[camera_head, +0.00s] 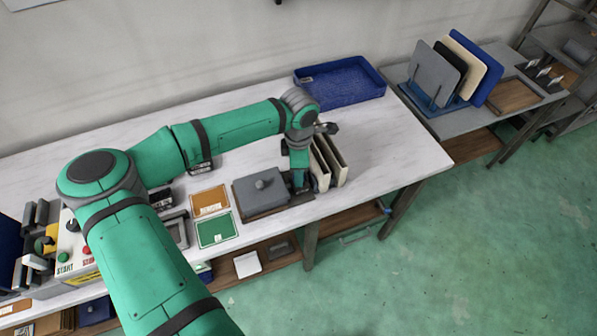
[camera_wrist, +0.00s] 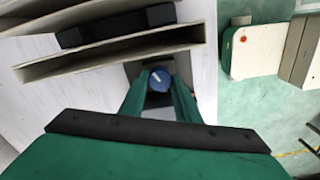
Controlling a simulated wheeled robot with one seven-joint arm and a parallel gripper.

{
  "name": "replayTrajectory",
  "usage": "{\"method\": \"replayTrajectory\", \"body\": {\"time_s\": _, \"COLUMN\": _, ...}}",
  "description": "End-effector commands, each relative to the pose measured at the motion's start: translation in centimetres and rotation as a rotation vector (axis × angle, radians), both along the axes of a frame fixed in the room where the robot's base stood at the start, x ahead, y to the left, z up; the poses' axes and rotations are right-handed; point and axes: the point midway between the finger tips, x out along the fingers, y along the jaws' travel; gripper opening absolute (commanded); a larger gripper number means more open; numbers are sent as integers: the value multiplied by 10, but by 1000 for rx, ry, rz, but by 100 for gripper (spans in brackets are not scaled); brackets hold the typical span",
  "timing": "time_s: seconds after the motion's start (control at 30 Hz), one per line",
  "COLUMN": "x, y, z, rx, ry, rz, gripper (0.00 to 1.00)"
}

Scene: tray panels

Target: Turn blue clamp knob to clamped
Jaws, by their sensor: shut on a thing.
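The blue clamp knob (camera_wrist: 160,80) shows in the wrist view between my two green fingers, with a pale line across its top. My gripper (camera_wrist: 160,95) is shut on it, one finger on each side. In the head view my gripper (camera_head: 299,186) points down at the right end of a grey block (camera_head: 258,198) with a small grey knob on top. The blue knob is hidden there behind my gripper. I cannot read any clamped or unclamped marking beside it.
Cream upright panels (camera_head: 337,161) stand close to the right of my gripper; they also show in the wrist view (camera_wrist: 110,62). A blue tray (camera_head: 340,98) sits at the back. Orange (camera_head: 209,201) and green (camera_head: 216,230) cards lie left. The table's right end is clear.

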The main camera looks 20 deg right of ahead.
Motion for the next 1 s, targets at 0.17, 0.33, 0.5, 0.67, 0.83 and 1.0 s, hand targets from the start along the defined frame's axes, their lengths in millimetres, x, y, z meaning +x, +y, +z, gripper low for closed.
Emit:
{"method": "replayTrajectory", "body": {"time_s": 0.17, "x": 0, "y": -1, "z": 1, "rx": -2, "ry": -2, "rz": -155, "gripper": 7}}
{"method": "replayTrajectory", "body": {"time_s": 0.33, "x": 0, "y": -1, "z": 1, "rx": -3, "ry": -1, "rz": -279, "gripper": 7}}
{"method": "replayTrajectory", "body": {"time_s": 0.5, "x": 0, "y": -1, "z": 1, "rx": -2, "ry": -1, "rz": -371, "gripper": 7}}
{"method": "replayTrajectory", "body": {"time_s": 0.67, "x": 0, "y": -1, "z": 1, "rx": -3, "ry": -2, "rz": -424, "gripper": 7}}
{"method": "replayTrajectory", "body": {"time_s": 0.83, "x": 0, "y": -2, "z": 1, "rx": -4, "ry": -2, "rz": -452, "gripper": 7}}
{"method": "replayTrajectory", "body": {"time_s": 1.0, "x": 0, "y": -2, "z": 1, "rx": -4, "ry": -2, "rz": -460, "gripper": 7}}
